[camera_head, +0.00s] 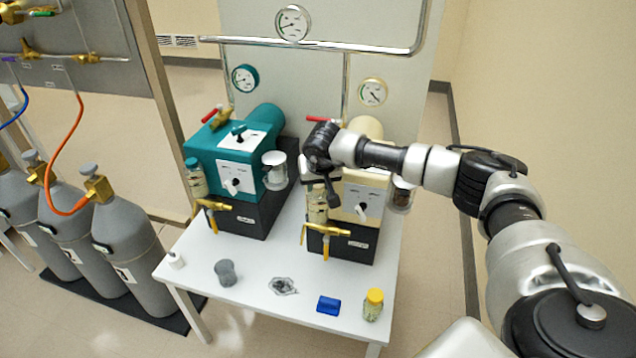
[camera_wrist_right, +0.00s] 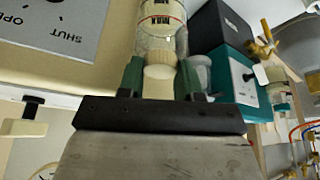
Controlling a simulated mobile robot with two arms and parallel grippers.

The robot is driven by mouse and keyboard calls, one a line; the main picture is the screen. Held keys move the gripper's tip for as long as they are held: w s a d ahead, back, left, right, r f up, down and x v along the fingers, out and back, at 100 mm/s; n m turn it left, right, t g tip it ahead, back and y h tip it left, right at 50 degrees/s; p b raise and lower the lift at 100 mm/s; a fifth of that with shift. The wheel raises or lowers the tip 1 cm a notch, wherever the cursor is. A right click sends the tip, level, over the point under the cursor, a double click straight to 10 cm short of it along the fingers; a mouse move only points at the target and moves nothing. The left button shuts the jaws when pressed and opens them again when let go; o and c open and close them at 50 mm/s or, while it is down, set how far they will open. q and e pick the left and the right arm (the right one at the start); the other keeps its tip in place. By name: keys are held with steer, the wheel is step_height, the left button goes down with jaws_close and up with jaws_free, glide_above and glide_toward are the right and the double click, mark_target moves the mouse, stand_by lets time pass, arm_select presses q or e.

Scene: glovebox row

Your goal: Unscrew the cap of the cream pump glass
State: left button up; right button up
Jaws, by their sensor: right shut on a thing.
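The cream pump (camera_head: 365,200) stands on the right side of the white table. Its glass (camera_head: 317,208), a clear jar with printed marks, hangs at the pump's left side; the jar (camera_wrist_right: 160,40) also shows upside down in the right wrist view. My right gripper (camera_head: 318,180) is above the glass. In the right wrist view its dark green fingers (camera_wrist_right: 160,80) are on both sides of the cream cap (camera_wrist_right: 160,73) and shut on it. The cap meets the glass. In the head view my gripper and wrist hide the cap. My left gripper is not in view.
A teal pump (camera_head: 225,150) stands left of the cream one. Brass taps (camera_head: 325,232) stick out in front. A grey cup (camera_head: 226,273), a blue block (camera_head: 328,305) and a yellow-capped jar (camera_head: 373,304) are along the table front. Gas cylinders (camera_head: 125,240) stand at left.

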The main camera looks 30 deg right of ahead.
steer(key=n, duration=0.2)
steer(key=n+y, duration=0.1)
steer(key=n, duration=0.1)
steer(key=shift+d+t+y+b, duration=0.1)
steer(key=shift+t+y+b, duration=0.2)
steer(key=shift+b, duration=0.05)
steer(key=n+y, duration=0.1)
steer(key=n, duration=0.2)
steer(key=shift+r+b, duration=0.1)
steer(key=shift+b, duration=0.3)
steer(key=o, duration=0.8)
steer(key=shift+c, duration=0.2)
steer(key=shift+w, duration=0.1)
